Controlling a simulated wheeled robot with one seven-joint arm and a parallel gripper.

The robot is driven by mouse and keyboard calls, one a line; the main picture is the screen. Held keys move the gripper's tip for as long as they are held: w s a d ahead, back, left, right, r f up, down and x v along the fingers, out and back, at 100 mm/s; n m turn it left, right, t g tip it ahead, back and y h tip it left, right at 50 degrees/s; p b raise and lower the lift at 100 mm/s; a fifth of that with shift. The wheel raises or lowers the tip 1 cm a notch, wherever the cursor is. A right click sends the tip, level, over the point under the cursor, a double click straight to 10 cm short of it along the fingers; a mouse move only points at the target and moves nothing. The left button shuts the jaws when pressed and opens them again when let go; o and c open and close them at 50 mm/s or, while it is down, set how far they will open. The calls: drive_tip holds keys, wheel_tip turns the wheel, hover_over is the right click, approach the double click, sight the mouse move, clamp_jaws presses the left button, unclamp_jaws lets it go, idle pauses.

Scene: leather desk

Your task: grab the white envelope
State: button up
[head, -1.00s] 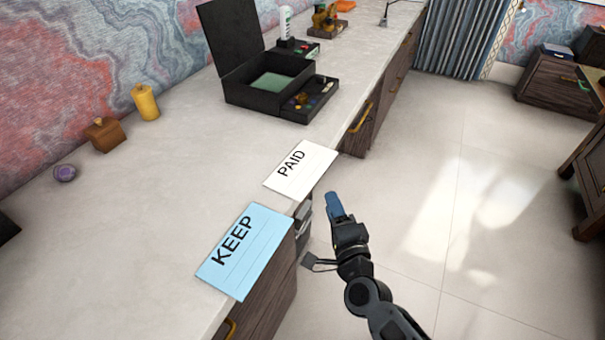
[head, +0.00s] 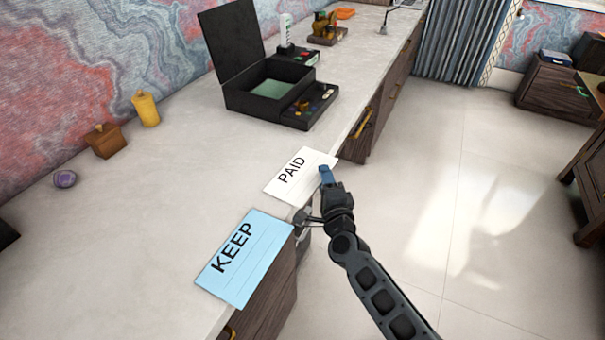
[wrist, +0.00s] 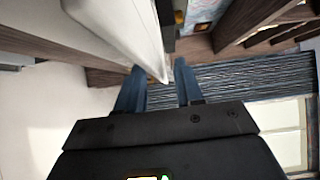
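The white envelope (head: 283,187), marked PAID, lies flat on the pale desk with its right edge over the desk's front edge. In the wrist view the envelope (wrist: 125,28) appears as a white slab whose near corner reaches between my blue fingers. My gripper (head: 325,174) is at the envelope's right edge in the head view. In the wrist view my gripper (wrist: 160,84) is open, one finger on each side of that corner, with gaps visible. Whether either finger touches it I cannot tell.
A blue envelope (head: 245,278) marked KEEP lies in front of the white one, also at the desk edge. A black open box (head: 241,104) stands behind. Drawer fronts with handles (head: 362,124) lie below the edge. Floor to the right is clear.

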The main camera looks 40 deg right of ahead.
clamp_jaws()
idle(0.6)
